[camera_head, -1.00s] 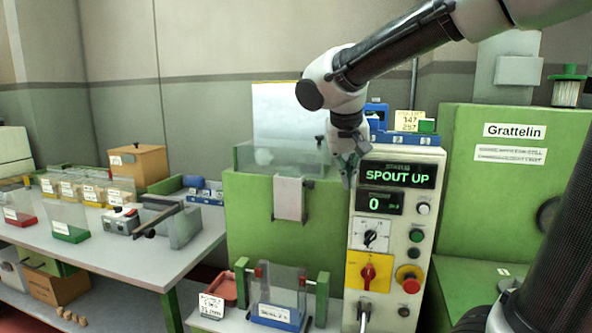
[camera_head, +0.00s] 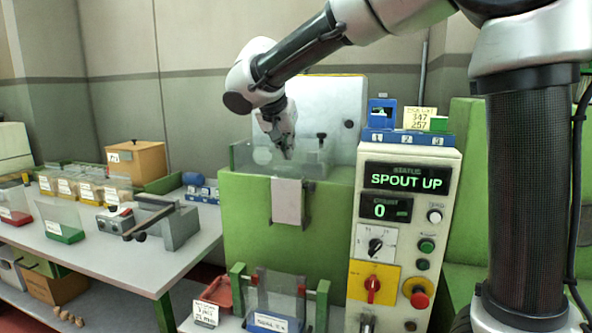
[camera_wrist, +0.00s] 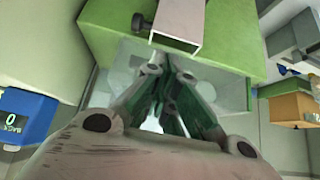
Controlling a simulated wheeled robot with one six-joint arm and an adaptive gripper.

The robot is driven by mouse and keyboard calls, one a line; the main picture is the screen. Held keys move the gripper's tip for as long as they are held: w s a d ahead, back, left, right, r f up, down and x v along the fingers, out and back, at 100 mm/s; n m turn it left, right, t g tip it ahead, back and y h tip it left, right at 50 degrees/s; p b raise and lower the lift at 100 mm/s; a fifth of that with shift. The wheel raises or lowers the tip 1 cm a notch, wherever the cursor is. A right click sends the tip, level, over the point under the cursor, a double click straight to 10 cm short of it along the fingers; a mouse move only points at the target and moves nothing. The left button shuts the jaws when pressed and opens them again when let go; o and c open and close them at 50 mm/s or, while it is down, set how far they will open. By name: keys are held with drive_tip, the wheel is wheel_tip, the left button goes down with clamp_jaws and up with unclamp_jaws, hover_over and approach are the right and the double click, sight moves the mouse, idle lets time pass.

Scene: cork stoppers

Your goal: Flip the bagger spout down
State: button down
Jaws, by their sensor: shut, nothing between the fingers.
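The bagger is a green machine (camera_head: 245,225) with a clear hopper on top. Its spout (camera_head: 287,201) is a pale grey channel on the front face, below the hopper edge. The panel display (camera_head: 406,180) reads "SPOUT UP". My gripper (camera_head: 287,155) is shut and empty, pointing down over the clear hopper, just above and behind the spout. In the wrist view the shut fingers (camera_wrist: 168,125) point toward the green top, and the spout (camera_wrist: 178,22) shows as a pale open channel with a dark knob (camera_wrist: 138,22) beside it. I cannot tell whether the fingertips touch anything.
The control panel (camera_head: 392,243) stands right of the spout, with a blue numbered rack (camera_head: 408,137) on top. Below the spout is a bag holder (camera_head: 280,300) between green posts, beside a red tray (camera_head: 218,291). A bench (camera_head: 120,255) with boxes is at left.

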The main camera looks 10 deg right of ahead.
drive_tip(key=x, duration=1)
drive_tip(key=shift+s, duration=0.2)
